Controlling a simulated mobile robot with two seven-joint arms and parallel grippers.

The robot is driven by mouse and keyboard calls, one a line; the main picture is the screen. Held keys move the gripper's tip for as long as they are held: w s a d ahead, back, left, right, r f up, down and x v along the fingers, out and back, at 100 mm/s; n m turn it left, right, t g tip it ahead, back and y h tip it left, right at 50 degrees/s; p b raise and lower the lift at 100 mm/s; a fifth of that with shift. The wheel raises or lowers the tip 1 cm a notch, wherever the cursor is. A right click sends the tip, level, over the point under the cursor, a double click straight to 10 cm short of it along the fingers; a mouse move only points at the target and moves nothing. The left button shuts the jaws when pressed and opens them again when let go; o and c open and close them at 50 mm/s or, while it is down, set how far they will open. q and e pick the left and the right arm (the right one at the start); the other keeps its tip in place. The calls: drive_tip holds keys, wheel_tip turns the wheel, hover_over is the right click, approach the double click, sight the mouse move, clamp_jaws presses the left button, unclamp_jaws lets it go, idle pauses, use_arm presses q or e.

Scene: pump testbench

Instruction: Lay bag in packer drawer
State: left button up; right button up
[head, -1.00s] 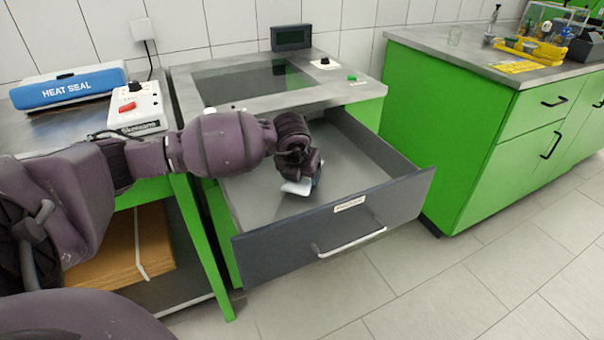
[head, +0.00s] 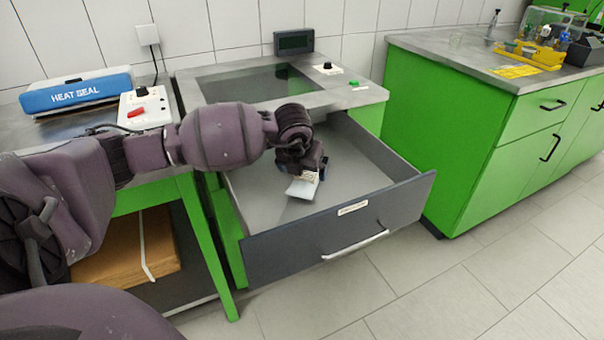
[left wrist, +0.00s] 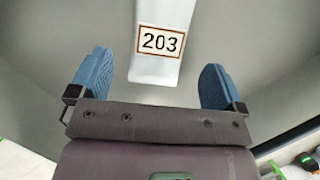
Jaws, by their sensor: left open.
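The packer drawer (head: 256,195) is pulled open below the packer top (head: 285,95). My left gripper (head: 302,170) is inside the drawer space, pointing down. The white bag (head: 302,187) is just below it, over the grey drawer floor. In the left wrist view the bag (left wrist: 155,68) carries a label reading 203. The blue fingertips of my left gripper (left wrist: 157,85) are spread wide on either side of the bag, with gaps between. The bag appears to lie on the drawer floor. My right gripper is not in view.
The drawer front (head: 340,228) with its handle stands across the near side. A heat sealer (head: 77,92) and control box (head: 146,108) sit on the left bench. A green cabinet (head: 465,140) stands at right. Most of the drawer floor is empty.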

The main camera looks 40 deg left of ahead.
use_arm(q)
drive_tip(key=p+v, duration=0.1)
drive_tip(key=v, duration=0.6)
drive_tip(key=shift+s+r+p, duration=0.15)
drive_tip(key=shift+r+p, duration=0.05)
drive_tip(key=shift+p, duration=0.15)
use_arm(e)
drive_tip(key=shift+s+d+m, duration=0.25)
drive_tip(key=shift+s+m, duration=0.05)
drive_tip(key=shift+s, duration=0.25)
use_arm(q)
drive_tip(key=shift+r, duration=0.1)
